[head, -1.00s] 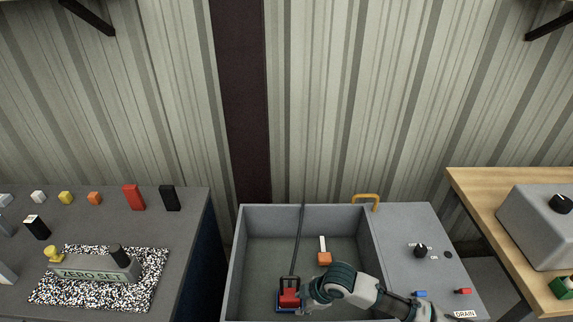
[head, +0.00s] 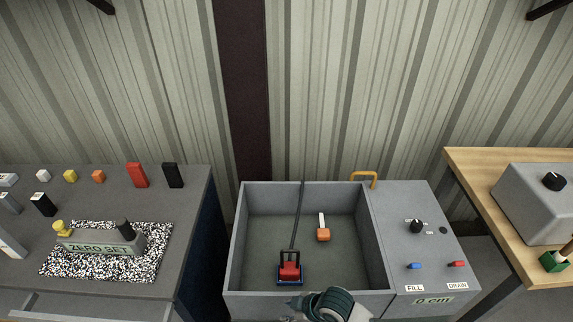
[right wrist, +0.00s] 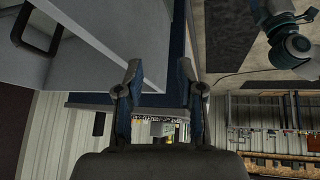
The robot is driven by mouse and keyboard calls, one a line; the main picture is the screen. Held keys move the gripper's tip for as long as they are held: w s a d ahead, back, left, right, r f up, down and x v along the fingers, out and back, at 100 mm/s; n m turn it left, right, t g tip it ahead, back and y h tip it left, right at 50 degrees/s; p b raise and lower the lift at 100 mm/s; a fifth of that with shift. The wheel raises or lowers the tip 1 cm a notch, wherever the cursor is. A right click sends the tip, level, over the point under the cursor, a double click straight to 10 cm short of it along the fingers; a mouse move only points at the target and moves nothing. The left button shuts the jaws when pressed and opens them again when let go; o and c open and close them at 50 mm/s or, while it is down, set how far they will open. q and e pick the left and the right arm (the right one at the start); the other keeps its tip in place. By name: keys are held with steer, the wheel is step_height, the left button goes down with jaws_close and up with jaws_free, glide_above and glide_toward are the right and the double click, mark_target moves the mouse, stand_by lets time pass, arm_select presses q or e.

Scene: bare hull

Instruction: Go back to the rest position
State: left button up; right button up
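My right gripper (head: 291,303) is low in the head view, at the near wall of the grey tank (head: 233,245) and mostly below the picture. In the right wrist view my right gripper (right wrist: 158,78) has its two fingers apart with nothing between them. A red block in a blue-based holder (head: 289,272) sits on the tank floor, apart from the gripper. My left gripper is not in view.
A control panel (head: 410,245) with a black knob and blue and red buttons adjoins the tank. On the left, a dark table (head: 190,210) carries a "ZERO SET" scale (head: 95,244) and several coloured blocks. A wooden table (head: 480,185) is on the right.

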steer(key=s+d+f+m+h, duration=0.3)
steer(key=s+d+f+m, duration=0.35)
steer(key=s+d, duration=0.3)
steer(key=s+d+f+m+h, duration=0.3)
steer(key=s+d+f+m, duration=0.35)
steer(key=s+d, duration=0.35)
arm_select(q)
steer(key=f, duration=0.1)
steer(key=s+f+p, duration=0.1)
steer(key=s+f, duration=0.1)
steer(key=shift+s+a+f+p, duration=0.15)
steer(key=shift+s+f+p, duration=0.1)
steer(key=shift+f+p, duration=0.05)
arm_select(e)
step_height(320, 180, down, 25)
steer(key=s+d+g, duration=0.1)
steer(key=s, duration=0.1)
steer(key=shift+s, duration=0.35)
